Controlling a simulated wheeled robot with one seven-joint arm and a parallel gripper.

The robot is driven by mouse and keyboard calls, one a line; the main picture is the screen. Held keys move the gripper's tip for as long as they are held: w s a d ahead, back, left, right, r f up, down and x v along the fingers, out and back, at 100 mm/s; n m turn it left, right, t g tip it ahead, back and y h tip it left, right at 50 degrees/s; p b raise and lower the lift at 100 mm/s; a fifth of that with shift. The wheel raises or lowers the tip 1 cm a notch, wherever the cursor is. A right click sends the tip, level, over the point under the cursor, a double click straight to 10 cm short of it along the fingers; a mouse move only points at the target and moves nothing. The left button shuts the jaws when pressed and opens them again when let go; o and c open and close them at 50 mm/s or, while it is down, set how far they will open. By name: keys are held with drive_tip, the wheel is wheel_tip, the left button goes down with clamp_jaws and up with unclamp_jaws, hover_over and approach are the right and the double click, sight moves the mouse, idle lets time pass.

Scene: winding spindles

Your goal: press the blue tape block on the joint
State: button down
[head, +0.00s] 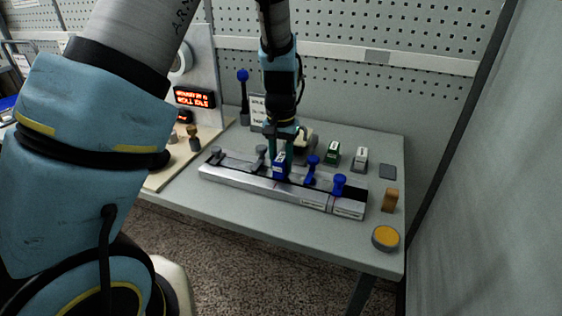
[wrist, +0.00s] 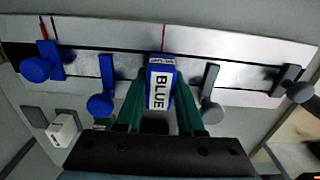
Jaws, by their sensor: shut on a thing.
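The blue tape block (head: 280,166) has a white label reading BLUE, clear in the wrist view (wrist: 160,88). My gripper (head: 281,158) is shut on it, with one green finger on each side (wrist: 160,112). The block is at the middle of the long silver splicing bar (head: 312,201), between the blue and grey clamps. In the wrist view a thin red line (wrist: 163,36) on the bar is just beyond the block's top edge. The strip under the block is hidden, so I cannot tell whether the block touches it.
Two blue clamps (head: 312,165) (head: 339,184) and two grey clamps (head: 261,153) (head: 216,153) stand along the bar. A green block (head: 332,152), a white-grey block (head: 360,158), a wooden block (head: 390,200) and a yellow button (head: 385,237) are to the right.

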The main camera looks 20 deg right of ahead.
drive_tip(key=shift+f, duration=0.35)
idle(0.3)
drive_tip(key=shift+r, duration=0.1)
idle(0.7)
drive_tip(key=shift+r+p, duration=3)
drive_tip(key=shift+r, duration=1)
drive_tip(key=shift+f, duration=0.1)
